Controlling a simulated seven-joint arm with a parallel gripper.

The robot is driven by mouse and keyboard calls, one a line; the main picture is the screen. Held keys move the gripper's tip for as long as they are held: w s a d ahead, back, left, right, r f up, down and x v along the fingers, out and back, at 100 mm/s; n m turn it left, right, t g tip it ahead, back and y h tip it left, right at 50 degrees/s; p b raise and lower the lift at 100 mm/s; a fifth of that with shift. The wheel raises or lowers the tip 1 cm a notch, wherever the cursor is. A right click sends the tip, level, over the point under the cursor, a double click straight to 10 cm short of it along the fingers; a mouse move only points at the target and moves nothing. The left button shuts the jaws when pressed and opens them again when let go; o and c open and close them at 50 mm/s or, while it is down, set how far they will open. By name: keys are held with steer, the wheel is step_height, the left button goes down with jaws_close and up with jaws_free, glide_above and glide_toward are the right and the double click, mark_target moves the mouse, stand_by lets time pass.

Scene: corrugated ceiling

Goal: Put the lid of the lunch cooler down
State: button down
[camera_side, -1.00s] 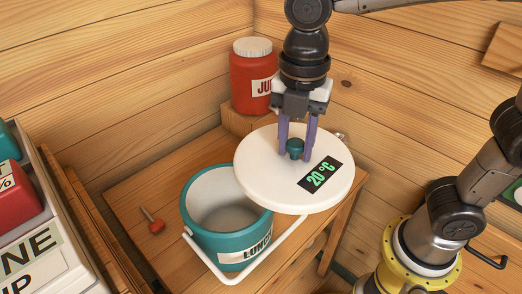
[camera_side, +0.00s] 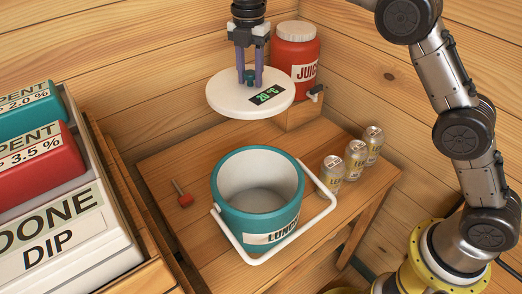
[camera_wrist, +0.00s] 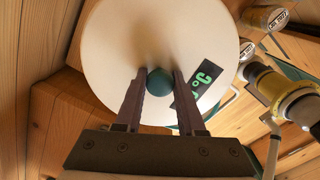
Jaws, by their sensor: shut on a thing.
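The white round lid (camera_side: 228,98) has a teal knob and a dark display reading 20 °C. My gripper (camera_side: 250,80) is shut on the knob and holds the lid level, up in the air behind the cooler in the side view. The lid (camera_wrist: 120,60) and its knob (camera_wrist: 159,82) between my fingers (camera_wrist: 158,85) also show in the wrist view. The teal lunch cooler (camera_side: 232,222) stands open on the wooden table, with its white inside bare and its white handle (camera_side: 322,210) lowered around the front. The lid is apart from the cooler.
A red juice jar (camera_side: 292,55) with a tap stands on a wooden block (camera_side: 298,113) behind right. Several cans (camera_side: 331,172) stand right of the cooler. A red-handled tool (camera_side: 184,199) lies left on the table (camera_side: 165,165). Stacked boxes (camera_side: 50,235) stand far left.

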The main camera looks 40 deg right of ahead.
steer(key=w+d+f+m, duration=0.1)
steer(key=w+d+f, duration=0.4)
steer(key=d+f, duration=0.3)
steer(key=shift+s+a+f, duration=0.1)
steer(key=shift+a+f, duration=0.1)
steer(key=shift+f, duration=2.9)
steer(key=shift+w+a+f, duration=0.1)
steer(key=shift+a+f, duration=0.1)
steer(key=shift+f, duration=2.9)
steer(key=shift+s+a+f, duration=0.1)
steer(key=shift+a+f, duration=0.1)
steer(key=shift+f, duration=2.9)
steer(key=shift+f+m, duration=0.1)
steer(key=shift+m, duration=0.2)
steer(key=c, duration=0.5)
jaws_free()
steer(key=shift+f, duration=0.1)
